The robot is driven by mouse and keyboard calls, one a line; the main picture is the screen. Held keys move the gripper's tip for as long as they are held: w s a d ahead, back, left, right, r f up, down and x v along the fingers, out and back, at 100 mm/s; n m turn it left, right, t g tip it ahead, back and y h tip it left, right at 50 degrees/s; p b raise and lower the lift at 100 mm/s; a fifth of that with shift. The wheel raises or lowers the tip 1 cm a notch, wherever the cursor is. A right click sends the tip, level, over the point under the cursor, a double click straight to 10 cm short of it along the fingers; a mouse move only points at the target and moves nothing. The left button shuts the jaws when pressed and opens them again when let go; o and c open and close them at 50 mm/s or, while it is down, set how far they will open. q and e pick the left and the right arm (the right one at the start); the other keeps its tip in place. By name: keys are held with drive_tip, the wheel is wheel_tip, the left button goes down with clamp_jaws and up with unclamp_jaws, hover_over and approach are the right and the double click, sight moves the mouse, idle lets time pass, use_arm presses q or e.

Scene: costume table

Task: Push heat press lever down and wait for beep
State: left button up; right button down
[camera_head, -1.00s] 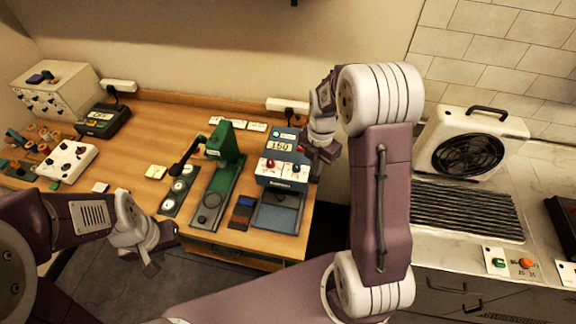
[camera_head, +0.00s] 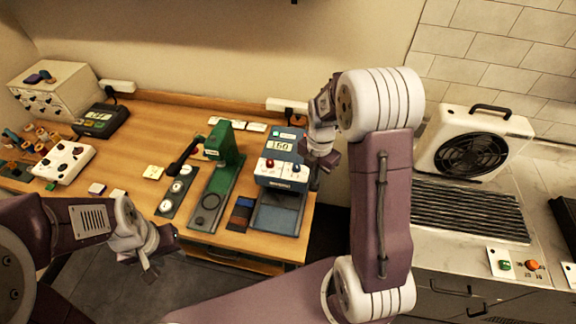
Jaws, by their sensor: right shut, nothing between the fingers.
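The blue heat press (camera_head: 283,172) stands at the right end of the wooden table. Its display (camera_head: 283,146) seems to read 160, with a red knob and a blue knob below it. Its flat lower bed (camera_head: 277,219) is in front, with a gap-like dark area under the head. I cannot make out the lever; it may be hidden behind my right gripper. My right gripper (camera_head: 327,160) is shut and empty, close beside the press's right side; contact cannot be told. My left gripper (camera_head: 160,259) hangs in front of the table's front edge, away from the press; its opening is unclear.
A green hand press (camera_head: 222,150) with a black-handled lever stands left of the heat press. Fabric swatches (camera_head: 240,213) lie between them. A dark tray of round parts (camera_head: 175,190) is further left. A fan unit (camera_head: 472,145) stands on the right counter.

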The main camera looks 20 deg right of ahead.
sight(314, 187)
drive_tip(key=shift+s+a+f+b, duration=0.15)
drive_tip(key=shift+f+b, duration=0.4)
drive_tip(key=shift+f, duration=0.4)
drive_tip(key=shift+s+f+b, duration=0.15)
drive_tip(key=shift+f+b, duration=0.75)
drive_tip(key=shift+f, duration=0.4)
